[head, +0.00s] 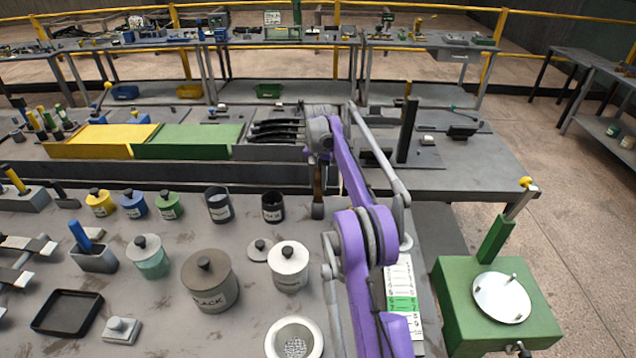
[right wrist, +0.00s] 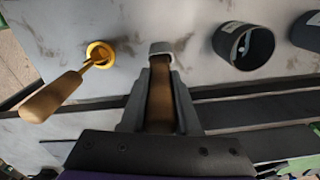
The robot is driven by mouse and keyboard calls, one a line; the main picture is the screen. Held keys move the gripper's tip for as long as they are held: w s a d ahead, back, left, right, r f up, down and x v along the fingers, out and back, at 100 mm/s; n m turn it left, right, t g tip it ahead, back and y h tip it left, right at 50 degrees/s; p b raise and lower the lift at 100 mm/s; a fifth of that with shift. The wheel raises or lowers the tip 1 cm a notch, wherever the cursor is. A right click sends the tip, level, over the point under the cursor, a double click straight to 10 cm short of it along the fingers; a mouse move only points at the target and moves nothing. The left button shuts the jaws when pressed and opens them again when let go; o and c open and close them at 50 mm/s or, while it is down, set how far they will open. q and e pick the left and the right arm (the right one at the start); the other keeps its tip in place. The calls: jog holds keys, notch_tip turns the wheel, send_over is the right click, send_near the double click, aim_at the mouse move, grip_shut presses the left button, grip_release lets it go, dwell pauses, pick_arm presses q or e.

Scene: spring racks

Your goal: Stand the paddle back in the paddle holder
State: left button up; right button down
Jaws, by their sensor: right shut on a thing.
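My right gripper (head: 318,172) points down at the far edge of the near bench. It is shut on a slim brown wooden piece, apparently the paddle (right wrist: 160,95), which is held upright. I cannot tell whether this block is part of the paddle or a separate thing. No paddle holder can be identified for sure. My left gripper is not in view.
A dark labelled cup (head: 272,208) stands just left of the gripper, with another (head: 219,207) beyond. A white lidded jar (head: 289,268) stands nearer. A raised rail (head: 180,178) runs behind.

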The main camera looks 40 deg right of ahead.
jog(key=shift+r, duration=0.1)
jog(key=c, duration=1)
grip_release()
jog(key=shift+w, duration=0.1)
jog(key=o, duration=0.4)
jog(key=shift+c, duration=0.2)
notch_tip(320, 180, up, 7)
jog(key=shift+r+p, duration=0.15)
jog(key=shift+p, duration=0.4)
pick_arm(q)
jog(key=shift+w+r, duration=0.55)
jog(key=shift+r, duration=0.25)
pick_arm(e)
jog(key=shift+r, duration=0.15)
